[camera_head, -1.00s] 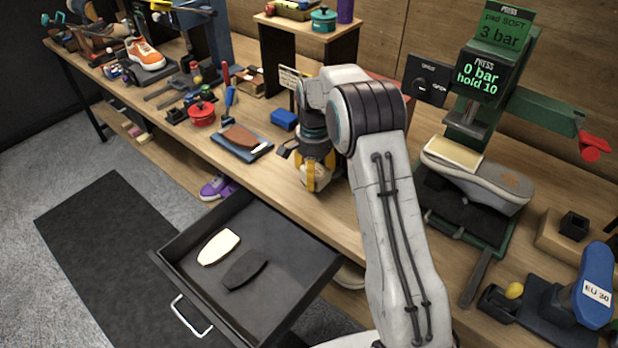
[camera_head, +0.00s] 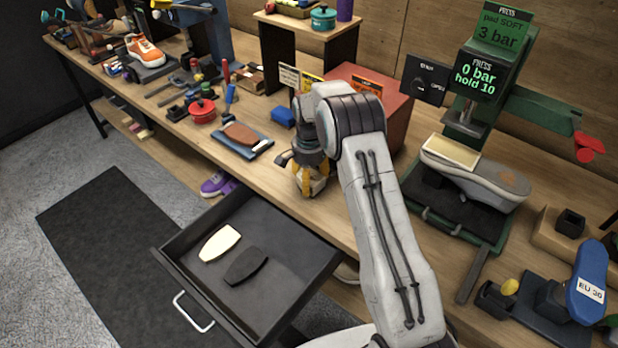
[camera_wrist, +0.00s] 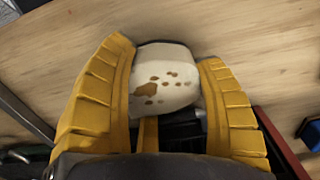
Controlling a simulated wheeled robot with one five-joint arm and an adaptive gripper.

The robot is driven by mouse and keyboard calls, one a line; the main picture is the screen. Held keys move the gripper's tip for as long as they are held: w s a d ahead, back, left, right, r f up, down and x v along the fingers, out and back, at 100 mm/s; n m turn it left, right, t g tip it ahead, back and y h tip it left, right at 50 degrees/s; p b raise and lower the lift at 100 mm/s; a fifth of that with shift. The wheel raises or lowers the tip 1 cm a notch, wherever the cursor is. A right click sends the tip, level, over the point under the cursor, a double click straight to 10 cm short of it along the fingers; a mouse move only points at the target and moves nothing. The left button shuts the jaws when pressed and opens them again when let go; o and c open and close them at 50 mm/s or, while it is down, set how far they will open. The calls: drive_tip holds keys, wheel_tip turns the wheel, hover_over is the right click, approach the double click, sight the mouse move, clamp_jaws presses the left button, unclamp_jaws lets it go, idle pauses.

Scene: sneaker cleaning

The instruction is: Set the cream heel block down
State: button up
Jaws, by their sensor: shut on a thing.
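My gripper (camera_head: 312,183) points down over the bench (camera_head: 345,208), near its front edge and behind the open drawer. In the wrist view, its yellow ribbed fingers are shut on the cream heel block (camera_wrist: 165,82), one on each side. The block's visible face has brown spots. Bare wood shows beyond the block. I cannot tell whether the block touches the bench. In the head view the block is mostly hidden by the fingers.
The open drawer (camera_head: 290,222) holds a cream sole piece (camera_head: 219,243) and a dark one (camera_head: 245,266). A blue board with a brown sole (camera_head: 241,134) lies left of my gripper. A red box (camera_head: 398,110) stands behind my arm.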

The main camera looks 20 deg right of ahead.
drive_tip(key=shift+f, duration=0.15)
drive_tip(key=o, duration=1.2)
